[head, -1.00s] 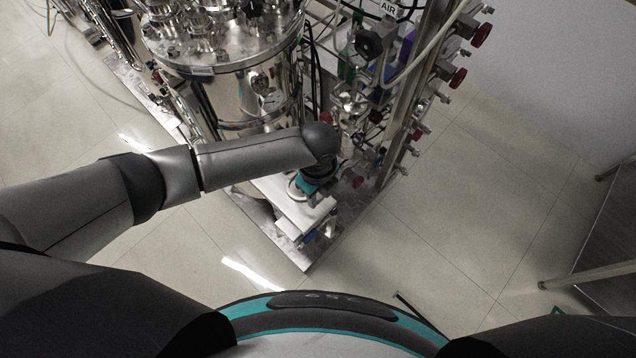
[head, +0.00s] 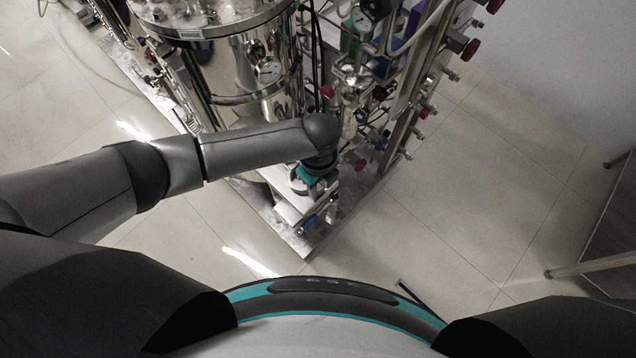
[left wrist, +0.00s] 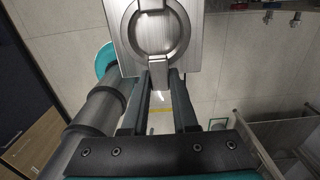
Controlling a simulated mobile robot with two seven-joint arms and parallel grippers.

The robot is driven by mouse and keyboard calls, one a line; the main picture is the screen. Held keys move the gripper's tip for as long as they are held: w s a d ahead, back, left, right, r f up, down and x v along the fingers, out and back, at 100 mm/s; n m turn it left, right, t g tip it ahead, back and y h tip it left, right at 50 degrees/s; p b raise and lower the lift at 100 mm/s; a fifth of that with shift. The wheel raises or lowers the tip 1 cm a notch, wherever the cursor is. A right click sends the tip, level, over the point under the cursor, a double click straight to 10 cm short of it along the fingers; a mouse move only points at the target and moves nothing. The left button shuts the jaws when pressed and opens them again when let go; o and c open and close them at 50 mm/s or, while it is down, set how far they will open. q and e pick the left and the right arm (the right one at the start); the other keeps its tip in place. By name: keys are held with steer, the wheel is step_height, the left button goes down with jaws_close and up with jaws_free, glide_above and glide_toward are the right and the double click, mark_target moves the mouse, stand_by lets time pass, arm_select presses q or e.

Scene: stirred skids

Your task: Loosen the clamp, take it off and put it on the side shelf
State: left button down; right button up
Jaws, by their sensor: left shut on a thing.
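In the left wrist view, the clamp (left wrist: 158,13) is a round steel ring on a flat metal face, with a small lug at its lower side. My left gripper (left wrist: 161,74) has its two dark fingers shut on the clamp at that lug. In the head view my left arm reaches in from the left, and the teal wrist part of my left gripper (head: 311,174) is low at the front corner of the skid. The arm hides the fingertips and most of the clamp there. I cannot tell whether the clamp is loose. My right gripper is not in view.
A large steel vessel (head: 228,75) stands behind my arm. Pipes and red-handled valves (head: 470,49) crowd the skid's right side. A pale flat surface (head: 288,212) lies beside the gripper at the skid's front. The tiled floor (head: 480,190) to the right is open. A dark table stands far right.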

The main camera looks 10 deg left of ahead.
arm_select(q)
steer(key=shift+f+b, duration=0.45)
steer(key=shift+f, duration=0.15)
steer(key=c, duration=0.6)
jaws_free()
steer(key=shift+r, duration=0.1)
step_height(320, 180, up, 7)
steer(key=p, duration=0.7)
